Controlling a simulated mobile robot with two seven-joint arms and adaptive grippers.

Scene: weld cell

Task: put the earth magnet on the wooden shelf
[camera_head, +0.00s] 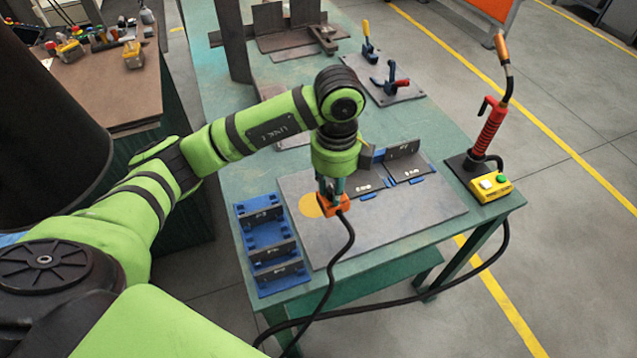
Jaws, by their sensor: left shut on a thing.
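The earth magnet (335,206), an orange block with a black cable, is in my left gripper (331,190). That gripper points down and is shut on it, above or on the grey plate (412,222) of the green table; I cannot tell if it touches. A yellow round mark (308,206) on the plate lies just left of the magnet, partly hidden. A brown wood-like top (92,88) stands at the upper left, well away from the gripper; it may be the wooden shelf. My right gripper is not in view.
A blue rack (266,232) with dark brackets stands left of the plate. Dark angle pieces (404,160) stand behind the gripper. A red torch (489,128) and a yellow button box (491,187) are at the right. The cable (334,283) hangs over the front edge. Several small items crowd the brown top's back.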

